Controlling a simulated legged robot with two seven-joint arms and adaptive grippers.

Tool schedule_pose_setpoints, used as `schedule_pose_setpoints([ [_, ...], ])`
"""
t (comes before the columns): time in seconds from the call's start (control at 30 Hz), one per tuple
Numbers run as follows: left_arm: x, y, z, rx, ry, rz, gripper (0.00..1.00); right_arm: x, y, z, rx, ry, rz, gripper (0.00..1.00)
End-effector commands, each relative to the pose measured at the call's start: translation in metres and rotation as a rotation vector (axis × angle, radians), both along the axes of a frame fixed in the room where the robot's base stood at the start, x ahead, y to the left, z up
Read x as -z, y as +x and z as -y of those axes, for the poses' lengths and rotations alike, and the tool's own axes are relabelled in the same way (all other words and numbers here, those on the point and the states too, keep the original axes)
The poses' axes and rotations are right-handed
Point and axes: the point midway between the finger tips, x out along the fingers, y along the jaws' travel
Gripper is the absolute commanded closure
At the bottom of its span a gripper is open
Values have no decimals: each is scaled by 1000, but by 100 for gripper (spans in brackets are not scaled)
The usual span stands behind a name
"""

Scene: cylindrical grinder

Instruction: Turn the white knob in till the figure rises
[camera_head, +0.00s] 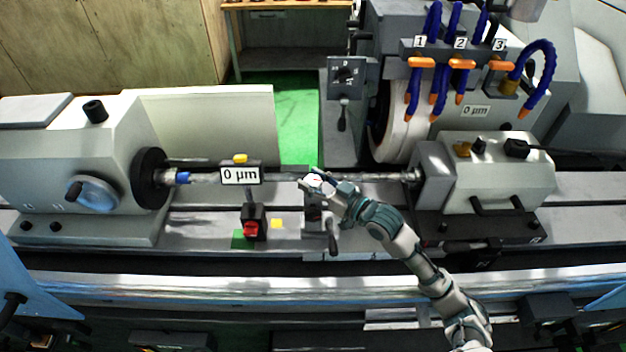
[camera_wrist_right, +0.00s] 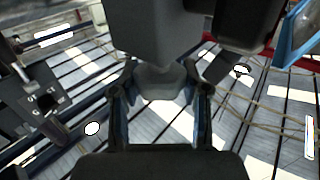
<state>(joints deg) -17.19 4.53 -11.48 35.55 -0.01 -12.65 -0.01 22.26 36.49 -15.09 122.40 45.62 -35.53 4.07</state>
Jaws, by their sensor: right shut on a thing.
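The white knob (camera_head: 315,181) sits on a small stand in front of the bar, near the middle of the head view. My right gripper (camera_head: 319,184) is shut on it, and the fingers hide part of it. A white display (camera_head: 240,175) left of the knob reads "0 µm". My left gripper is not in view.
The bar (camera_head: 380,176) runs between the left headstock (camera_head: 110,150) and the right tailstock (camera_head: 500,180). A dark box with a red button (camera_head: 252,228) stands left of the knob's stand. The grinding wheel (camera_head: 398,135) is behind the bar. A dark lever (camera_head: 333,243) hangs below the stand.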

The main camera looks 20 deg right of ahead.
Motion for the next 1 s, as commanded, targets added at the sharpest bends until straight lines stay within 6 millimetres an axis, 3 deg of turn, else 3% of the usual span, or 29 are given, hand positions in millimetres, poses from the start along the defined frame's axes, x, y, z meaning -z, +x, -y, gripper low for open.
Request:
schedule_pose_setpoints([
  [0.17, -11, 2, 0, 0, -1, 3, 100, -3, 0, 0, 29, 1, 1, 89],
  [0.6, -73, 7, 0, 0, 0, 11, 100, -7, 0, -1, 305, 9, -4, 89],
  [1.0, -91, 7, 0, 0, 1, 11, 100, -3, 1, -1, 545, 5, 0, 89],
])
